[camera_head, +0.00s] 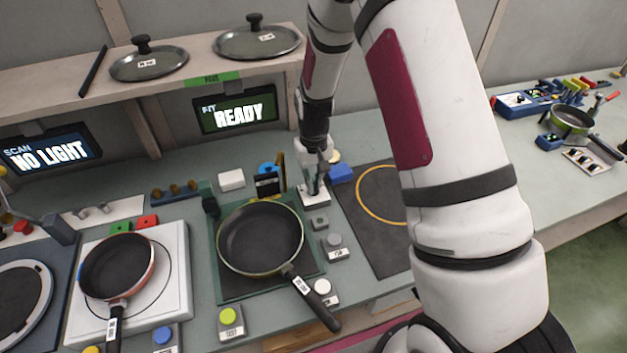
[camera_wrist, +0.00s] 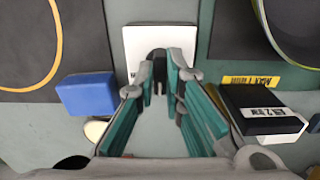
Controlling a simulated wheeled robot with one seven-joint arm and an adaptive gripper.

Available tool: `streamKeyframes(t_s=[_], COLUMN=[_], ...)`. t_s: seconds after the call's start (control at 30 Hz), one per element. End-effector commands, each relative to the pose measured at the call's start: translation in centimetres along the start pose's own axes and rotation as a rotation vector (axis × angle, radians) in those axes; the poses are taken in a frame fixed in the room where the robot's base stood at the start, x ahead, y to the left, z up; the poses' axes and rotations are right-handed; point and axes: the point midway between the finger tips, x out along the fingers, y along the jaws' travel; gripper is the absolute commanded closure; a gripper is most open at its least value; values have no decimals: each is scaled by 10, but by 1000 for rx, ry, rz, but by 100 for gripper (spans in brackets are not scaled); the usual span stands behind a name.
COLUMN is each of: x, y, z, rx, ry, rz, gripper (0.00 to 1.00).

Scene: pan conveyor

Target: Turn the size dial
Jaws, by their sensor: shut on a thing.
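The size dial appears to be the dark knob (camera_wrist: 158,58) on a white plate (camera_wrist: 138,36), small writing partly hidden by my fingers. In the head view, its light base (camera_head: 316,198) sits on the bench right of the green-rimmed pan. My gripper (camera_head: 315,182) points down over it, and in the wrist view my gripper (camera_wrist: 160,86) has its teal-padded fingers closed around the knob. The knob's exact pointing direction is hard to tell. A screen (camera_head: 239,113) behind reads "FIT READY".
A green-rimmed pan (camera_head: 260,238) rests on a dark mat to the left. A black box (camera_wrist: 262,108) and a blue block (camera_wrist: 87,94) flank the dial. A dark mat with a yellow ring (camera_head: 362,200) lies to the right. A shelf (camera_head: 115,85) with lids is behind.

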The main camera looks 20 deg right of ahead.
Motion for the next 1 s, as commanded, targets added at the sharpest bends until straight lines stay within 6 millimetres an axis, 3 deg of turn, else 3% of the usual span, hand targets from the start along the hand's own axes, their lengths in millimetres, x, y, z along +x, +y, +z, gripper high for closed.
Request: streamKeyframes(t_s=[0.47, 0.5, 0.57, 0.87, 1.0], x=[0, 0, 0, -1, -11], y=[0, 0, 0, 0, 0], z=[0, 0, 0, 0, -1], rx=[-10, -10, -10, -10, -10], ry=[1, 1, 1, 1, 3], rz=[0, 0, 0, 0, 0], gripper=[100, 81, 70, 70, 70])
